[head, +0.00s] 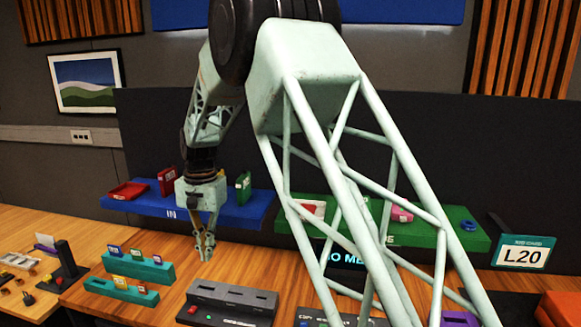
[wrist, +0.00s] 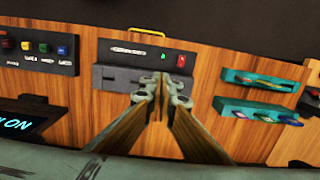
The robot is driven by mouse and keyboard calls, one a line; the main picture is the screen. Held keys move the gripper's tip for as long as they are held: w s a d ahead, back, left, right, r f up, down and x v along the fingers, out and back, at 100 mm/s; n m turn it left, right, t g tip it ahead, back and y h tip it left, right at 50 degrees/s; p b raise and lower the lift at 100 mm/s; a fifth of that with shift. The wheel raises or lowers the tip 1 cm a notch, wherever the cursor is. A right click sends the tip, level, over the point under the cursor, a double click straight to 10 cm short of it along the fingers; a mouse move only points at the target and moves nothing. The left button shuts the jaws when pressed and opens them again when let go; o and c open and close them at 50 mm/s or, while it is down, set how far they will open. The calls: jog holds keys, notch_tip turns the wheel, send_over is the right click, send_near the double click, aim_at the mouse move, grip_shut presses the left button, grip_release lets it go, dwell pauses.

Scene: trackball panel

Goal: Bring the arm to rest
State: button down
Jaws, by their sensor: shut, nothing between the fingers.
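My pale green arm reaches across the head view, its lattice links large in front. My gripper (head: 205,251) hangs from the wrist with its fingers pointing down, above the wooden table. It is behind and left of a dark slotted console and right of the teal racks. In the wrist view my gripper (wrist: 158,88) is shut, its fingertips together with nothing between them. The fingertips cover part of the console there.
The slotted console (head: 235,293) and teal racks (head: 143,268) stand on the table. A blue shelf (head: 245,211) and a green shelf (head: 461,240) are behind. The wrist view shows a panel with coloured buttons (wrist: 37,52). A sign L20 (head: 523,253) stands right.

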jog(key=s+d+r+t+b, duration=0.1)
jog(key=s+d+r, duration=0.2)
jog(key=d+r, duration=0.4)
jog(key=s+d+r+b, duration=0.1)
jog(key=s+d+r, duration=0.1)
jog(key=d+r, duration=0.45)
jog(key=s+d+r+n+t+b, duration=0.1)
jog(key=s+d+r+b, duration=0.3)
jog(key=s+d, duration=1)
jog(key=s+d+f+b, duration=0.1)
jog(key=s+d+f, duration=0.1)
jog(key=s+d, duration=0.4)
jog(key=s+d+f+t+b, duration=0.1)
jog(key=s+d, duration=0.5)
jog(key=s, duration=0.6)
jog(key=s+d+f+n+t+b, duration=0.1)
jog(key=s+d+f+b, duration=0.1)
jog(key=s+d, duration=0.4)
jog(key=shift+s+d+f, duration=0.3)
jog(key=shift+s+d, duration=0.1)
jog(key=shift+s, duration=1.65)
